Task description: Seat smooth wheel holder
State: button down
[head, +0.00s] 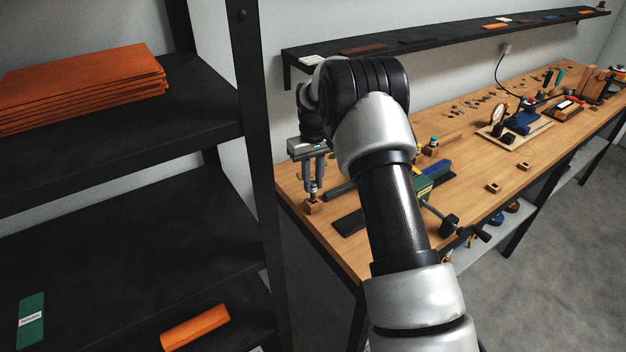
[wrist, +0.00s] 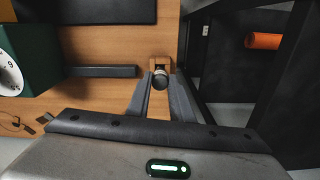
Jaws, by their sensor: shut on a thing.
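My gripper (head: 313,186) is over the near left end of the wooden workbench (head: 350,262), pointing down. It is shut on a slim, dark upright tool with a rounded pale-rimmed top, which I take to be the smooth wheel holder (wrist: 160,80). In the wrist view the holder stands between the two grey fingers. A small wooden block (head: 313,208) sits on the bench directly below, and it also shows in the wrist view (wrist: 160,62). The holder's lower end meets or overlaps the block. I cannot tell whether it is in a hole or just above it.
A dark bar (wrist: 100,71) and a green body with a white dial (wrist: 10,75) lie left of the block in the wrist view. A black mat (head: 349,223) lies on the bench. A black shelf rack (head: 110,200) stands close at the left. My arm hides part of the bench.

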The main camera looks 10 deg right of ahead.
jog(key=shift+f+b, duration=0.8)
jog(key=shift+f, duration=0.65)
jog(key=shift+f, duration=0.15)
jog(key=c, duration=1.5)
grip_release()
notch_tip(320, 180, up, 17)
jog(key=shift+r, duration=0.2)
jog(key=shift+r, duration=0.1)
